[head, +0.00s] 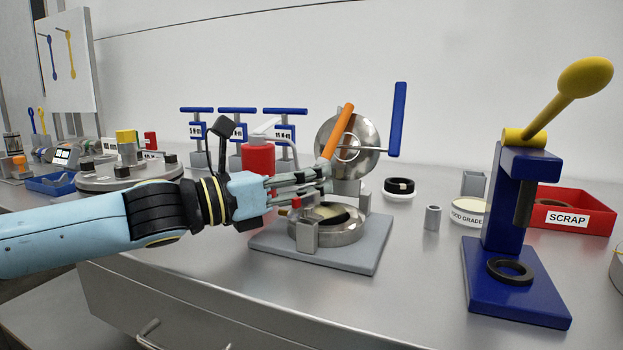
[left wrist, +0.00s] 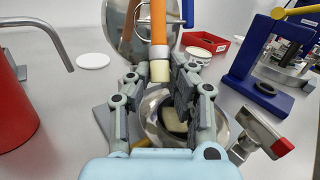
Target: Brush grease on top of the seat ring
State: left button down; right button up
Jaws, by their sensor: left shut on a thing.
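My left gripper (head: 322,178) is shut on a brush with an orange handle (head: 338,130). The handle tilts up to the right in the head view. In the left wrist view, the brush's pale lower end (left wrist: 160,71) shows between the fingers of the gripper (left wrist: 160,82). The gripper is above the round metal valve body (head: 328,238), also in the left wrist view (left wrist: 150,110). A cream and dark round part (head: 326,212) lies inside it; I cannot tell clearly which part is the seat ring. Brush contact cannot be told. My right gripper is not in view.
The body stands on a grey plate (head: 350,262) with a round metal lid (head: 368,160) raised behind. A red bottle (head: 257,160) stands behind my gripper. A food grade tin (head: 470,204), blue press (head: 515,290) with a black ring (head: 510,270) and red scrap box (head: 575,228) stand right.

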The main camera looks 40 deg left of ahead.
pick_arm(q)
jog(key=shift+r+p, duration=1.75)
jog(key=shift+r, duration=1.1)
jog(key=shift+r+p, duration=1.05)
jog(key=shift+r, duration=0.5)
jog(key=shift+f, duration=0.15)
jog(key=shift+m+h, duration=0.4)
jog(key=shift+m, duration=0.2)
jog(key=shift+f+b, duration=1.65)
jog(key=shift+f, duration=0.35)
